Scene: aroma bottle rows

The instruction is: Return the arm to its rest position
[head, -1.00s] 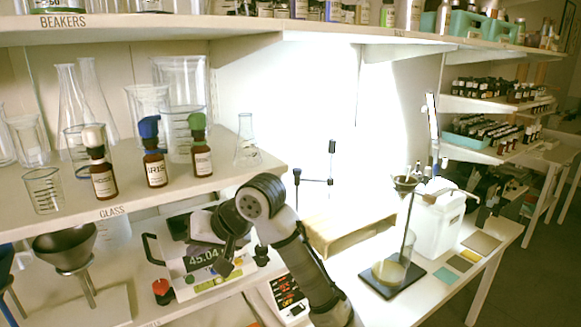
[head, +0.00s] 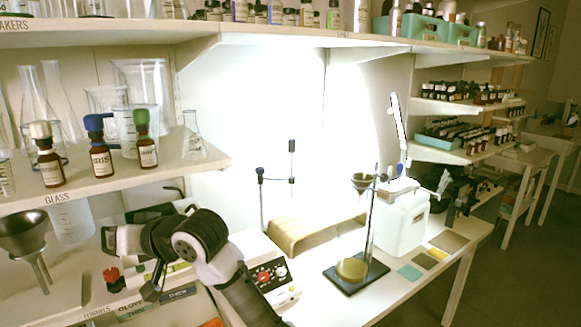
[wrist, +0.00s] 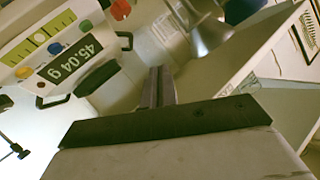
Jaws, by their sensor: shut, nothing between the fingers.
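My gripper (head: 152,291) hangs low at the left of the head view, below the glass shelf, in front of the balance area. In the wrist view my gripper's two fingers (wrist: 158,80) lie together with nothing between them. My arm rises from the bottom of the head view and bends at a dark joint. Three brown bottles stand upright on the glass shelf above: one with a white cap (head: 48,160), one with a blue cap (head: 100,150) and one with a green cap (head: 146,145). The gripper is apart from them.
The balance (wrist: 65,50) reads 45.04 g in the wrist view. A dark funnel (head: 25,235) stands at the left. The glass shelf (head: 200,172) overhangs the gripper.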

